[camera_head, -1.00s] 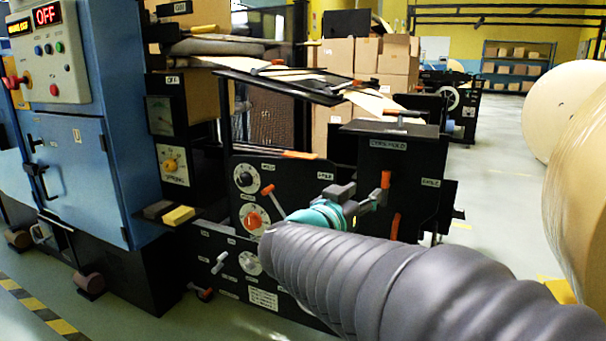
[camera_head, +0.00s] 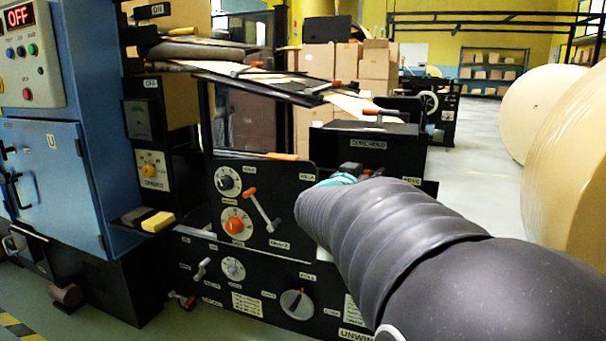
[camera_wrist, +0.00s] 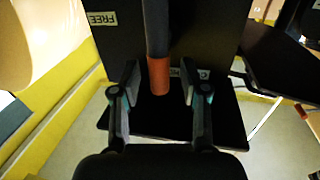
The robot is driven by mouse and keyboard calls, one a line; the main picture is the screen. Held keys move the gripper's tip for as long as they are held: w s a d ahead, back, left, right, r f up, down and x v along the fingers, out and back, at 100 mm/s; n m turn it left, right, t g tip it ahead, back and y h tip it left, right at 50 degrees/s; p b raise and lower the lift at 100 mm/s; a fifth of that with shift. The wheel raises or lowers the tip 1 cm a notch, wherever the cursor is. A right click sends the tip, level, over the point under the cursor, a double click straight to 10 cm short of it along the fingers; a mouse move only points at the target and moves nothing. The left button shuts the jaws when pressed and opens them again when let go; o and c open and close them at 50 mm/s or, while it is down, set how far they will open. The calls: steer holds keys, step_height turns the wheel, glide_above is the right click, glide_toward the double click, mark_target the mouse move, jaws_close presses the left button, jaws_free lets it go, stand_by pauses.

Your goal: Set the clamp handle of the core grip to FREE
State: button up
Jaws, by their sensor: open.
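In the wrist view, a lever with a grey shaft and an orange end (camera_wrist: 160,78) hangs down in front of a dark panel (camera_wrist: 210,35). A white FREE label (camera_wrist: 102,18) is on the panel, upper left of the lever. Another label, right of the lever, is mostly hidden. My gripper (camera_wrist: 161,88) is open, one finger on each side of the orange end, with gaps visible on both sides. In the head view, my arm covers the fingers and this lever; only a teal part near my wrist shows past the arm.
The black machine panel carries dials, such as an orange-knobbed one (camera_head: 235,225), and another orange-tipped lever (camera_head: 262,208). A blue cabinet (camera_head: 60,170) stands left. Large paper rolls (camera_head: 565,170) stand right. Open floor (camera_head: 470,160) lies between machine and rolls.

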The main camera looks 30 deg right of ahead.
jaws_close()
steer(key=shift+d+m, duration=0.15)
steer(key=shift+m, duration=0.15)
steer(key=shift+s+d+m+p, duration=0.15)
steer(key=shift+s+m+p, duration=0.1)
steer(key=shift+m+p, duration=0.55)
steer(key=shift+s+d+f+m+t+y+b, duration=0.3)
steer(key=shift+f+m+y+b, duration=0.3)
steer(key=shift+m, duration=1.65)
steer(key=shift+s+d+f+m+t+y+b, duration=0.25)
steer(key=shift+f+m+y+b, duration=0.35)
steer(key=shift+m, duration=1.6)
steer(key=shift+s+d+f+m+t+y+b, duration=0.15)
steer(key=shift+s+d+f+m+y+b, duration=0.3)
steer(key=shift+m, duration=1.8)
steer(key=shift+a+f+y, duration=0.1)
steer(key=shift+a+y, duration=0.05)
steer(key=shift+y, duration=0.1)
